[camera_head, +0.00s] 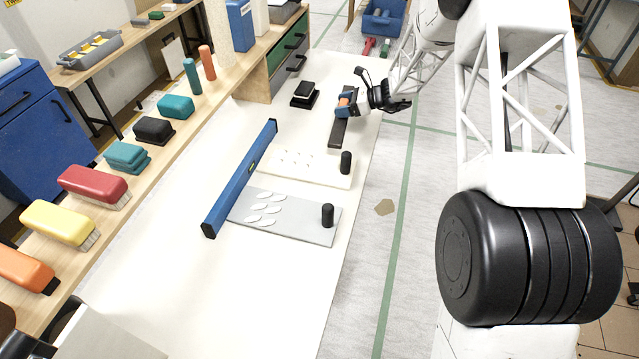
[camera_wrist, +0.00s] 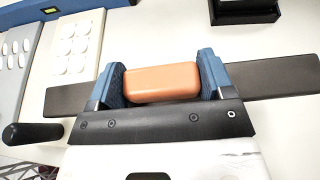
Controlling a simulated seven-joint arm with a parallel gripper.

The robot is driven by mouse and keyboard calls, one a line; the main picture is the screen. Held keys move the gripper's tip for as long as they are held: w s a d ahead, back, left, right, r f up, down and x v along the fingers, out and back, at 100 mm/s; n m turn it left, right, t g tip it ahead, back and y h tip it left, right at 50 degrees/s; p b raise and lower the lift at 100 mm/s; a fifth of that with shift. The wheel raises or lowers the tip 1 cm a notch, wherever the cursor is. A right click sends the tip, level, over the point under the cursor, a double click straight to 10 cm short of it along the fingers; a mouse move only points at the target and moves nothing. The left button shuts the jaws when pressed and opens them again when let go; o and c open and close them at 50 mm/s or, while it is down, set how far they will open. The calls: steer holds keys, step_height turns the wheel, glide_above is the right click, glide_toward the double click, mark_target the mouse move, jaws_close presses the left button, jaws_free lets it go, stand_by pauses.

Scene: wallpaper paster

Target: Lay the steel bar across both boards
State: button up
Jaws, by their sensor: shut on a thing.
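The steel bar (camera_head: 337,136) is a flat dark strip with an orange handle (camera_wrist: 162,83) on top. My gripper (camera_head: 344,103) is shut on the orange handle, one blue finger at each end of it. The bar (camera_wrist: 275,78) sticks out on both sides in the wrist view. It is beyond the boards, its near end close to the white board; I cannot tell whether it touches the table. The white board (camera_head: 318,176) has small white discs and a black knob. The grey board (camera_head: 292,224) lies nearer, with white ovals and a black knob.
A blue spirit level (camera_head: 240,178) lies along the left ends of both boards. A black block on a base (camera_head: 303,94) stands left of my gripper. Brushes and blocks line the wooden shelf (camera_head: 150,175) at left. The near white table (camera_head: 225,285) is clear.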

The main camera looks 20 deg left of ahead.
steer(key=s+r, duration=0.3)
steer(key=s, duration=1.2)
steer(key=s+r+m+t, duration=0.1)
steer(key=s+r, duration=0.2)
steer(key=s, duration=1.2)
steer(key=shift+s+d+r, duration=0.15)
steer(key=shift+s+r, duration=0.15)
steer(key=shift+s, duration=0.05)
steer(key=shift+f, duration=0.1)
steer(key=shift+f, duration=2.8)
steer(key=shift+f, duration=0.1)
steer(key=shift+f, duration=2)
steer(key=shift+f, duration=0.6)
